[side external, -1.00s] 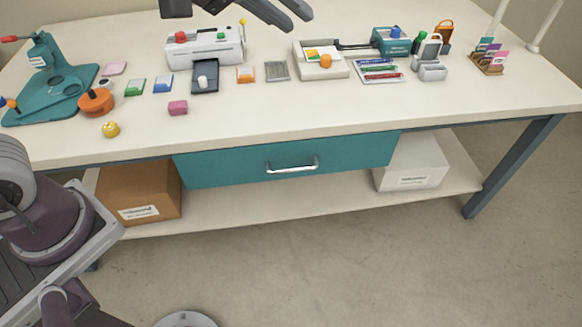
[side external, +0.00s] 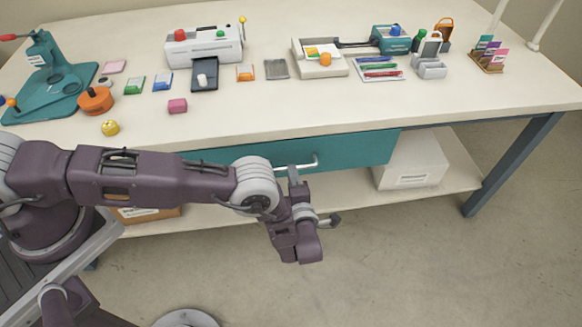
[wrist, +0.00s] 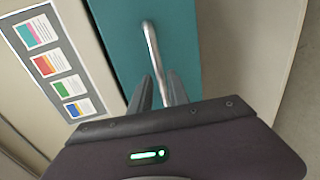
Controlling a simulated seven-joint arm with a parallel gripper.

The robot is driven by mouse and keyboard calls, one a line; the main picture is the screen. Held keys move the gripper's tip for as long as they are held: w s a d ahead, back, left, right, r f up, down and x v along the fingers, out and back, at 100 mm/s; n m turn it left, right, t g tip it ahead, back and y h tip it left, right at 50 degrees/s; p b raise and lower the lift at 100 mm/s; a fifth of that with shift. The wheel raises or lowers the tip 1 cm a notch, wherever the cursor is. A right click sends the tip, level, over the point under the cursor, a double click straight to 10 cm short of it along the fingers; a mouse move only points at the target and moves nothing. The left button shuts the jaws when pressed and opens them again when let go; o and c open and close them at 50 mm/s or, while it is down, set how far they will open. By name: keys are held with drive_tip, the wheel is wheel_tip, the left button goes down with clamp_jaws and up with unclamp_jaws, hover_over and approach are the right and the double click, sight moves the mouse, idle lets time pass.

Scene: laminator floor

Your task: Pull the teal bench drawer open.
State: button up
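The teal bench drawer (side external: 360,152) is flush under the bench top, with my arm covering its left part. In the wrist view the handle (wrist: 151,45) runs down the teal drawer front (wrist: 177,25) to between my fingers. My gripper (side external: 293,173) is at the handle in the side view. In the wrist view my gripper (wrist: 160,77) has its two fingers apart, one on each side of the bar, with a gap visible. Contact with the bar cannot be told.
The bench top (side external: 300,112) holds a laminator (side external: 205,47), a teal press (side external: 50,75) and several small items. A white box (side external: 412,160) and a partly hidden brown box (side external: 150,213) sit on the lower shelf (side external: 365,195). The floor before the bench is clear.

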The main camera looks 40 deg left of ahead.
drive_tip(key=shift+x, duration=1.95)
clamp_jaws()
drive_tip(key=shift+r, duration=0.1)
